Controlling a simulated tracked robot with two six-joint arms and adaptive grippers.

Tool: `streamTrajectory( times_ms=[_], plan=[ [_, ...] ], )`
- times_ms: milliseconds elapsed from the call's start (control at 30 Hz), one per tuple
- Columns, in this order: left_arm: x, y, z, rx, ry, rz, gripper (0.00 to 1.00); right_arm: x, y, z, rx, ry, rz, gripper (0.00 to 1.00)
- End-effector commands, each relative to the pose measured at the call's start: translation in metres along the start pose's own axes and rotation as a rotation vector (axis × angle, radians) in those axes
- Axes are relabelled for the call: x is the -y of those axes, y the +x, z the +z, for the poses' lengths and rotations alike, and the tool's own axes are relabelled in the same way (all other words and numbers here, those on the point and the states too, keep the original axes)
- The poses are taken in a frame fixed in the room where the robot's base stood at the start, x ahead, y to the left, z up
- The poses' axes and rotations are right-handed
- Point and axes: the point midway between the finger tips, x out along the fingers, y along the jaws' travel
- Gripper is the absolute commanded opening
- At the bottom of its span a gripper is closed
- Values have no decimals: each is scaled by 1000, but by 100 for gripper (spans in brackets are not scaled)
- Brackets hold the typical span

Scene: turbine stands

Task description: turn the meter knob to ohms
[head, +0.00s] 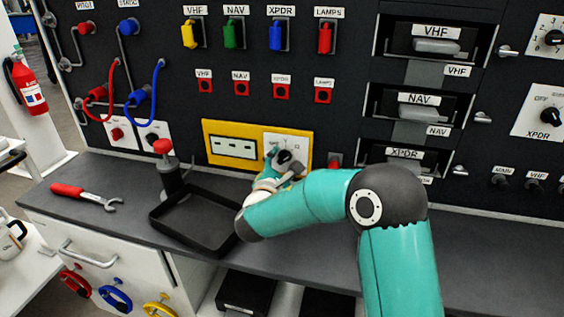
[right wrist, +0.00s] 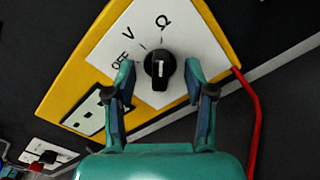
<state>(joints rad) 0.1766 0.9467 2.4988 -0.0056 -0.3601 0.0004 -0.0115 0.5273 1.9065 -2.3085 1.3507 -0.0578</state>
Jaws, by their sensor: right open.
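The yellow meter (head: 208,140) is on the dark wall panel, with a display window and a white dial plate. Its black knob (head: 284,156) is partly covered by my right gripper (head: 279,164) in the head view. In the right wrist view the knob (right wrist: 160,66) sits on the white plate (right wrist: 190,38), below the marks OFF, V and Ω. I cannot tell for sure which mark it points at. My right gripper (right wrist: 159,76) is open, one finger on each side of the knob, with visible gaps. My left gripper is not in view.
A black tray (head: 158,220), a pump-like device with a red knob (head: 163,147) and a red-handled wrench (head: 68,190) are on the dark counter left of my arm. Labelled switches and red sockets line the wall above the meter. A red cable (right wrist: 252,110) hangs beside the meter.

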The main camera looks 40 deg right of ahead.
Motion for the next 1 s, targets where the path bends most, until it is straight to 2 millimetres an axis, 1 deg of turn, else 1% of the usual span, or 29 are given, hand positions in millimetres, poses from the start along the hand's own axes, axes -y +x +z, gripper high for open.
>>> streamTrajectory(
  times_ms=[600,733,1000],
  plan=[
    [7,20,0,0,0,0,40,0,-45,-1,0,0,2,54],
    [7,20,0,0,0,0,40,0,-49,0,1,0,0,54],
    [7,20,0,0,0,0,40,0,-49,0,0,0,0,54]
  ],
)
